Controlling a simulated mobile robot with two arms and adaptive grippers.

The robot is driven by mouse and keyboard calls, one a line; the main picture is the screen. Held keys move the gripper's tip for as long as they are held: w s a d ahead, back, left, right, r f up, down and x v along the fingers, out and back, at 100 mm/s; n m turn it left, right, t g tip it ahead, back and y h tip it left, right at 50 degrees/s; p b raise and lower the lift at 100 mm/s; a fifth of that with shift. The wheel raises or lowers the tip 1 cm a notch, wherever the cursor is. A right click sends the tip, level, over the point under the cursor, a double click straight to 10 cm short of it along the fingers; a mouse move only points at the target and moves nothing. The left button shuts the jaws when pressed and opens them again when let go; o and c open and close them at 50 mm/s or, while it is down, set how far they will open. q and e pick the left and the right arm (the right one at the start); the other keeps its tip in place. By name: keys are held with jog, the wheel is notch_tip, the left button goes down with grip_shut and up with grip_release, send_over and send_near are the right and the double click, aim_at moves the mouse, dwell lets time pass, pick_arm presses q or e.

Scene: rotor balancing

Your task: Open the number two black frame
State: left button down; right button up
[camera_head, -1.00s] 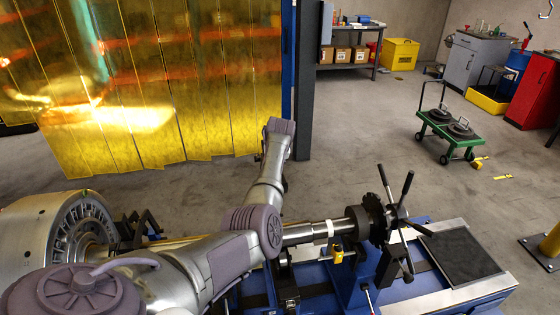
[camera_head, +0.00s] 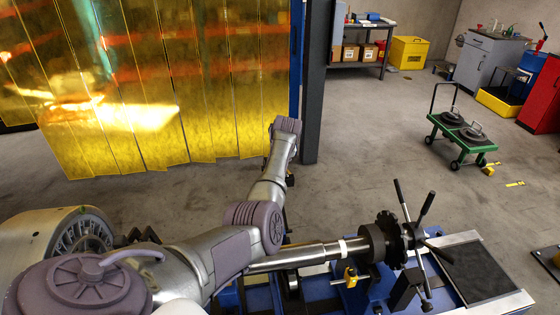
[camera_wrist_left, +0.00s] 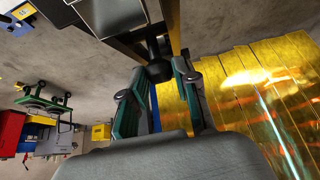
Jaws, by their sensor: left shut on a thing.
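My left gripper (camera_wrist_left: 158,80) has its two teal-padded fingers shut on a black knob (camera_wrist_left: 159,69) at the end of a dark post in the left wrist view. The post reaches up to dark bars at the top of that view. In the head view my left arm bends over the shaft (camera_head: 308,255), and its fingertips are hidden. Black frame parts (camera_head: 291,284) show under the shaft on the blue machine bed. No number two mark is readable, so I cannot tell which frame the knob belongs to. My right gripper is out of view.
A large metal rotor (camera_head: 55,240) sits at left. A spoked black handwheel (camera_head: 413,236) stands at the shaft's right end. A yellow strip curtain (camera_head: 220,100) hangs at the back left. A green cart (camera_head: 458,135) stands on open floor at right.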

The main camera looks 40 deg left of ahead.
pick_arm(q)
jog(key=shift+w+a+r, duration=0.1)
jog(key=shift+r, duration=0.15)
jog(key=c, duration=0.9)
grip_release()
jog(key=shift+o, duration=0.2)
jog(key=shift+f, duration=0.25)
jog(key=v, duration=1.2)
jog(key=shift+r, duration=0.3)
